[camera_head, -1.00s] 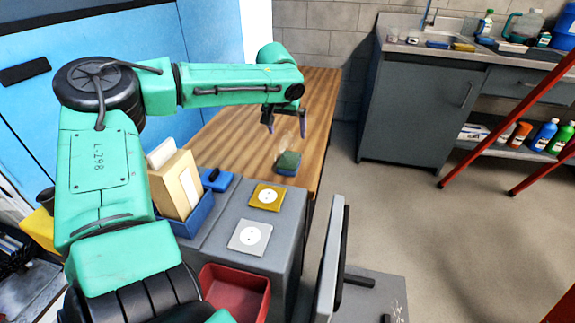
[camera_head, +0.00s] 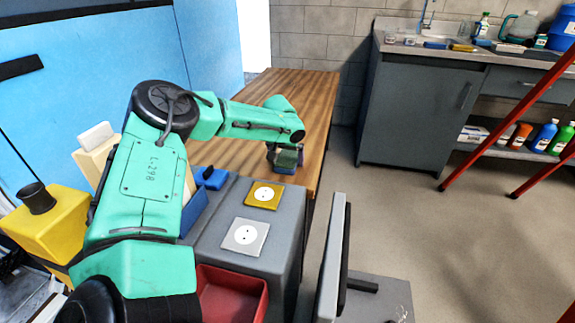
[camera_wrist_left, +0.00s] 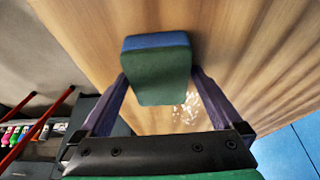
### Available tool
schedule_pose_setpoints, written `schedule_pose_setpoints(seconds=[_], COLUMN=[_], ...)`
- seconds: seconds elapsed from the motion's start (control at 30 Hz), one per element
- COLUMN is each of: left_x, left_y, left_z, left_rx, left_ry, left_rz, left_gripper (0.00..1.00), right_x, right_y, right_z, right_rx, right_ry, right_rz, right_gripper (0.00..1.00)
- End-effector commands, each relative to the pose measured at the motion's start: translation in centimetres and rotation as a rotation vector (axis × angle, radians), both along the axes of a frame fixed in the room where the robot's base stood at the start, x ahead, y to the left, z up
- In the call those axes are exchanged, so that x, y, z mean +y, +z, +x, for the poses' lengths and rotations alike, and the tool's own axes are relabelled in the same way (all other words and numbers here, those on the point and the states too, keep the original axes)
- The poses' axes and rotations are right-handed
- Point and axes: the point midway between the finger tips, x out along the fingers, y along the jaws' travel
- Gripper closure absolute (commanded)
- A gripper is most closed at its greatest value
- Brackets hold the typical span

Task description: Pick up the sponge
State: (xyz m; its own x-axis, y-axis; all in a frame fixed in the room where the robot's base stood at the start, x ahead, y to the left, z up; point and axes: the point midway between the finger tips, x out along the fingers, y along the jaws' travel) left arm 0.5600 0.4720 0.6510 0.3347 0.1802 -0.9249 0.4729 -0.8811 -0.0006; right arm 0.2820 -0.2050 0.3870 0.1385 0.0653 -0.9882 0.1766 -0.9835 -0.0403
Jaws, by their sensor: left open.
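The sponge (camera_head: 286,162), green with a blue layer, lies on the wooden table near its right edge, partly hidden by my left gripper (camera_head: 284,154) in the head view. In the left wrist view the sponge (camera_wrist_left: 156,62) shows its green face and blue far edge. The two purple fingers of my left gripper (camera_wrist_left: 158,80) stand on either side of it, open. I cannot tell whether they touch it. My right gripper is not in view.
The wooden table (camera_head: 222,154) is mostly bare, with pale crumbs or flakes near the sponge. A grey cabinet with a yellow plate (camera_head: 264,195), a grey plate (camera_head: 245,236) and a blue box with folders stands nearer. A red bin (camera_head: 232,298) sits in front.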

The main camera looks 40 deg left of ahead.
Motion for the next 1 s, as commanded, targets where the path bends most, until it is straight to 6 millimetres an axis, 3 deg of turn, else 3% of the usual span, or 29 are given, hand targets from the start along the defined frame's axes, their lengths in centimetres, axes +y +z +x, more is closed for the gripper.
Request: schedule_pose_setpoints(seconds=[0.43,0.47,0.63,1.0], left_x=[-0.02,-0.03,-0.02,-0.01], left_y=[-0.23,-0.21,-0.14,0.66], left_z=[0.01,0.01,0.0,0.04], left_rx=[-0.001,-0.001,-0.001,-0.002], left_ry=[0.001,0.001,0.001,0.0], left_rz=[-0.001,-0.001,-0.001,0.0], left_gripper=[0.0,0.04,0.69,0.71], right_x=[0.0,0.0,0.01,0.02], right_y=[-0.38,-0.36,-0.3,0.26], right_z=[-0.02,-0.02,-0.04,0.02], right_rx=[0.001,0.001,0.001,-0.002], right_ry=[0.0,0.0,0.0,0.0], right_rz=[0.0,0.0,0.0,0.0], right_gripper=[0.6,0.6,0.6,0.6])
